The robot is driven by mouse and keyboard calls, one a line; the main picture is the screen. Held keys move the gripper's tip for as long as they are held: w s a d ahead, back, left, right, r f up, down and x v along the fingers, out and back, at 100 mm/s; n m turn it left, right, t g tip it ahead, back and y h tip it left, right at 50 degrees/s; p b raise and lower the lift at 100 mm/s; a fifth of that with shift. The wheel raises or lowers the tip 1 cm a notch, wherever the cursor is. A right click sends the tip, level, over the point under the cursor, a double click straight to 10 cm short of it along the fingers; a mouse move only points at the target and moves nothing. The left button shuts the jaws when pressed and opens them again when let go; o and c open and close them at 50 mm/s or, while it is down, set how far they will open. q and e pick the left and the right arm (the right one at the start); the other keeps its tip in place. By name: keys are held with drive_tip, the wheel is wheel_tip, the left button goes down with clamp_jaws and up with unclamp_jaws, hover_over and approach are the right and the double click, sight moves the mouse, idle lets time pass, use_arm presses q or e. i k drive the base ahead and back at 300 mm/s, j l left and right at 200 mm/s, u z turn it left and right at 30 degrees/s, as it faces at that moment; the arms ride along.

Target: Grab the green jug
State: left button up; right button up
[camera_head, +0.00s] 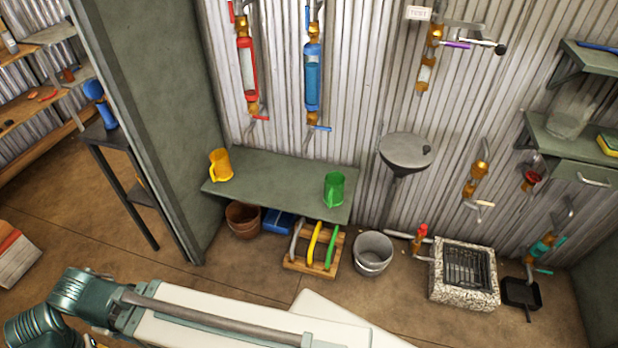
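The green jug (334,190) stands upright near the right end of a grey-green shelf (265,181) against the corrugated wall. Its handle faces left and downward in the picture. A yellow jug (220,165) stands near the left end of the same shelf. A teal and white part of my own body lies along the bottom of the head view, well apart from the jug. Neither of my grippers shows in this view.
Under the shelf are a terracotta pot (243,219), a blue box (279,222) and a wooden rack (311,264) with coloured handles. A grey bucket (373,253) and a stone-edged drain (464,274) stand right. The shelf between the jugs is clear.

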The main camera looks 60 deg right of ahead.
sight(335, 180)
drive_tip(key=z, duration=1.75)
